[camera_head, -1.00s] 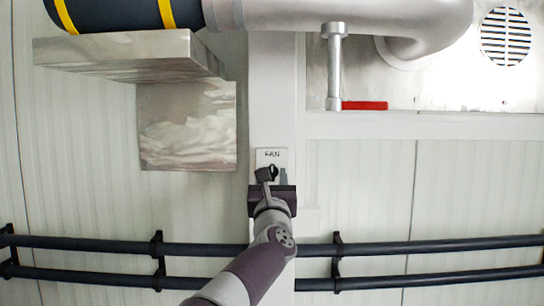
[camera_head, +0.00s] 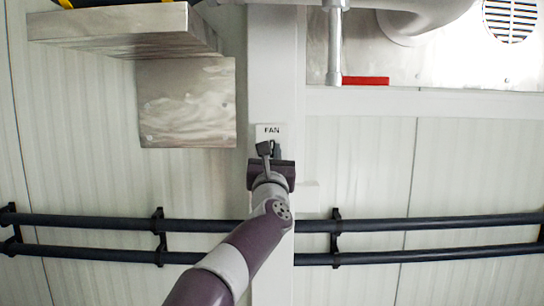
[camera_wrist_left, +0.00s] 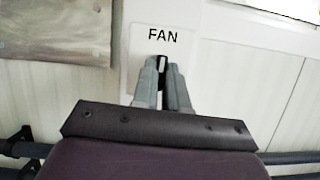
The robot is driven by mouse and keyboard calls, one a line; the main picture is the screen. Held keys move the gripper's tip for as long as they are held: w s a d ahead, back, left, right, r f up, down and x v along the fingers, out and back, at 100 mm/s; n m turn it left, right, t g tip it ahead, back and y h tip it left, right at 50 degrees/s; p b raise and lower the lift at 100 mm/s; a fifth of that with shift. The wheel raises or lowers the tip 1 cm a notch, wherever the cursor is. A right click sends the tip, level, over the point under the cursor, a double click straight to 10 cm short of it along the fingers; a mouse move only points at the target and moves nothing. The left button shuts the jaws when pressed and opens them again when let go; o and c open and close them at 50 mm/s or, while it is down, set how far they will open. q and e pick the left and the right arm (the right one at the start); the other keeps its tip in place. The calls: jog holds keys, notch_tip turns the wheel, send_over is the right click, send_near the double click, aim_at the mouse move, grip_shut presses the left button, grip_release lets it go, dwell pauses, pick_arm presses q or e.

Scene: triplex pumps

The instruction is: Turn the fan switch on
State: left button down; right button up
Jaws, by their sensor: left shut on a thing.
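The fan switch is a small dark knob (camera_wrist_left: 158,62) on a white plate labelled FAN (camera_wrist_left: 141,38). The plate also shows in the head view (camera_head: 270,129), fixed to a pale vertical post. My left gripper (camera_wrist_left: 162,72) is at the switch, its two grey fingers on either side of the dark knob and shut on it. In the head view the gripper (camera_head: 269,149) reaches up to the plate from below and hides most of the switch. The knob's exact angle is hard to tell. My right gripper is not in view.
Two dark horizontal pipes (camera_head: 400,221) run along the wall below the switch. A metal box with a ledge (camera_head: 186,102) is at the upper left. A valve with a red handle (camera_head: 365,81) and a pipe are at the upper right.

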pick_arm(q)
jog(key=m+g+h, duration=0.2)
jog(key=m, duration=0.5)
jog(key=m+g+h, duration=0.2)
jog(key=m, duration=0.5)
jog(key=m+g+h, duration=0.1)
jog(key=m+h, duration=0.1)
jog(key=m, duration=0.5)
jog(key=shift+a+r+g+h+p, duration=0.15)
jog(key=shift+a+g+h+p, duration=0.15)
jog(key=shift+g+p, duration=0.1)
jog(key=shift+m, duration=0.3)
